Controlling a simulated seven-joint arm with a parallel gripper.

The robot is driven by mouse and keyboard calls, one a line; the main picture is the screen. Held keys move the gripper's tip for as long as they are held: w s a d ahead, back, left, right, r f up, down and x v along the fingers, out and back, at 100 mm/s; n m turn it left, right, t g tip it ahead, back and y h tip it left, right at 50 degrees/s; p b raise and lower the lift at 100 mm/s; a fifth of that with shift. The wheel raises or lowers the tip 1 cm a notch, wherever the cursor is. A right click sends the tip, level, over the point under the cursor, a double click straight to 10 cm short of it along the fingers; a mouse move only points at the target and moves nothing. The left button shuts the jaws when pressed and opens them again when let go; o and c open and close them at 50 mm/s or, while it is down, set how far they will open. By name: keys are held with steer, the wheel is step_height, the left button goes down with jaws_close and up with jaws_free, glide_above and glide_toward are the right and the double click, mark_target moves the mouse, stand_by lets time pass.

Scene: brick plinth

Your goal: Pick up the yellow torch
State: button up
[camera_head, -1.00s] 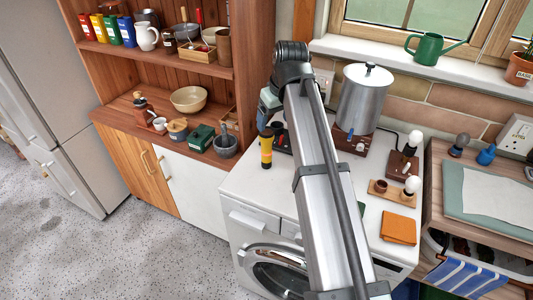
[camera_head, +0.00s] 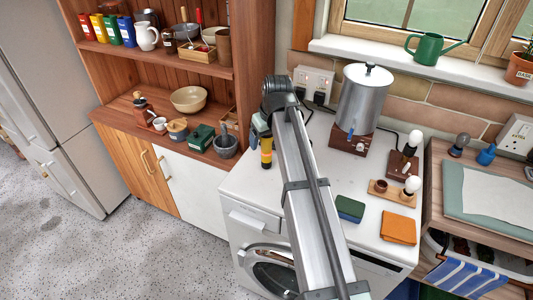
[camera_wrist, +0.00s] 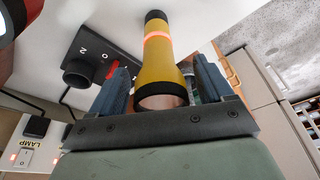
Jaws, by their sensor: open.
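The yellow torch (camera_head: 266,157) stands upright on the white washing machine top, near its left back part. In the wrist view the torch (camera_wrist: 158,62) has a yellow body, an orange band and a black far end, with its wide end towards me. My gripper (camera_wrist: 161,84) is open, with one dark blue finger on each side of the torch's wide end. Gaps show beside the torch; I cannot tell whether either finger touches it. In the head view my gripper (camera_head: 261,127) hides the torch's top.
A black switch box with a knob (camera_wrist: 82,71) lies close beside the torch. A metal urn (camera_head: 364,100) stands to the right on the washing machine (camera_head: 262,196). A green and blue sponge (camera_head: 350,209), an orange cloth (camera_head: 398,228) and bulbs on stands lie further right.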

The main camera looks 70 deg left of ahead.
steer(key=shift+a+f, duration=0.1)
steer(key=shift+f, duration=0.3)
steer(key=shift+c, duration=0.4)
jaws_close()
